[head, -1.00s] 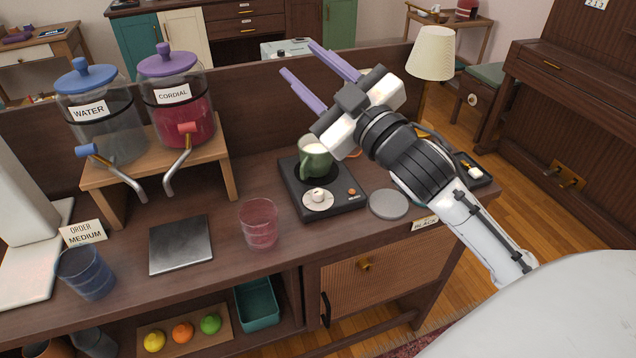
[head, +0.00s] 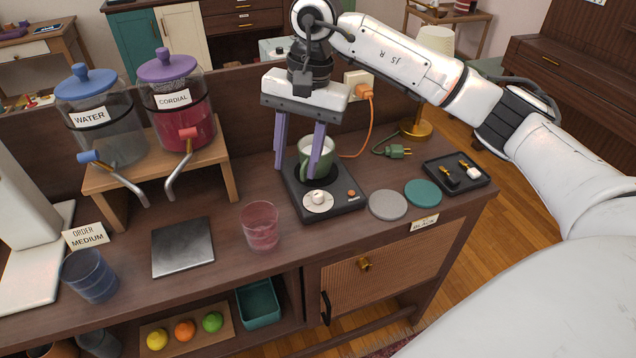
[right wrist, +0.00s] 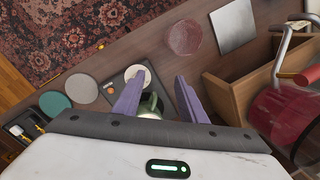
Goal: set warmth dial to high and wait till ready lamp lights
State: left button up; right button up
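The warmer (head: 338,207) is a black plate on the counter with a green mug (head: 325,165) of pale liquid on it. Its white warmth dial (head: 318,200) is on the front; I cannot read its setting. A small orange-brown lamp (head: 351,194) sits right of the dial and looks unlit. My right gripper (head: 298,175) points down over the warmer, its purple fingers apart, one in front of the mug and one to its left. In the right wrist view the open fingers (right wrist: 158,100) show with the dial (right wrist: 134,73) beyond them. My left gripper is out of view.
A pink glass (head: 260,226) stands left of the warmer. Grey (head: 388,205) and teal (head: 423,193) coasters and a black tray (head: 457,174) lie to its right. An orange cord (head: 370,125) runs behind. Two drink dispensers stand on a wooden stand (head: 160,165) at left.

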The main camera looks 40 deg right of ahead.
jog(key=h, duration=0.2)
send_over(318, 192)
notch_tip(318, 192, down, 10)
jog(key=shift+s+r+p, duration=0.1)
jog(key=shift+r+p, duration=0.1)
jog(key=shift+p, duration=0.5)
grip_shut()
